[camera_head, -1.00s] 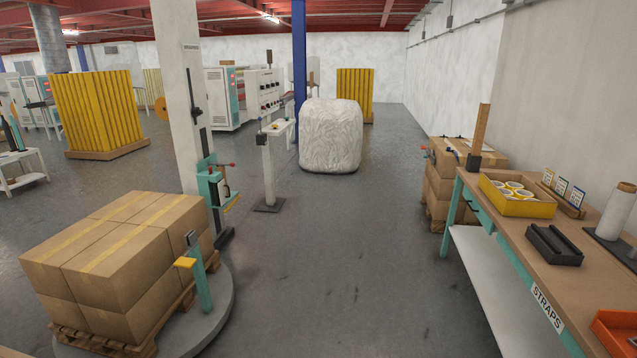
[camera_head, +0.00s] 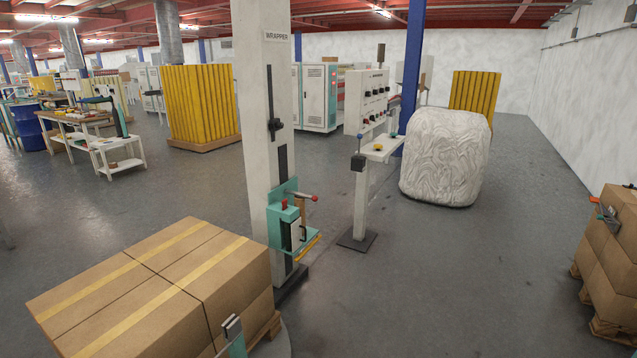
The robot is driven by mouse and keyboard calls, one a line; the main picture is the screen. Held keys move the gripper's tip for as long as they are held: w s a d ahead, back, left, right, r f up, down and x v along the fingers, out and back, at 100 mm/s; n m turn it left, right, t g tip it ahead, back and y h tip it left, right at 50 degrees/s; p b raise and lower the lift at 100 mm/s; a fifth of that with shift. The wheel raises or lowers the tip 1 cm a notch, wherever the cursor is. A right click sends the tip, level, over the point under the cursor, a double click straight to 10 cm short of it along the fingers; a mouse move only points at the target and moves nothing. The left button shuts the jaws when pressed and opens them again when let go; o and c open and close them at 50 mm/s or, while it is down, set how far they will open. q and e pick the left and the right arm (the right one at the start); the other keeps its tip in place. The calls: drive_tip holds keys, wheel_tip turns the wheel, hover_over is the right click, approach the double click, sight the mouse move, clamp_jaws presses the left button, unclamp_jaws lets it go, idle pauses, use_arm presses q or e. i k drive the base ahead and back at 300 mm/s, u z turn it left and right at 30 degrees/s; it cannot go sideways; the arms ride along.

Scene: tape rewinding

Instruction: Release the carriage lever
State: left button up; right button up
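The wrapper column (camera_head: 255,110), a white post labelled WRAPPER, stands left of centre. A teal carriage (camera_head: 283,222) sits low on its right side. A lever with a red knob (camera_head: 314,198) sticks out to the right from the top of the carriage. A yellow bar (camera_head: 307,247) runs along the carriage's lower edge. The lever's exact setting is too small to tell.
Taped boxes (camera_head: 150,290) on a pallet fill the lower left, close to the column. A control stand (camera_head: 361,200) and a white wrapped load (camera_head: 446,155) stand right of it. Stacked cartons (camera_head: 610,245) are at the right edge. The floor (camera_head: 440,285) between is clear.

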sight(300, 195)
drive_tip(key=u, duration=0.05)
drive_tip(key=i, duration=0.75)
drive_tip(key=z, duration=0.85)
drive_tip(key=i, duration=2.3)
drive_tip(key=u, duration=2.9)
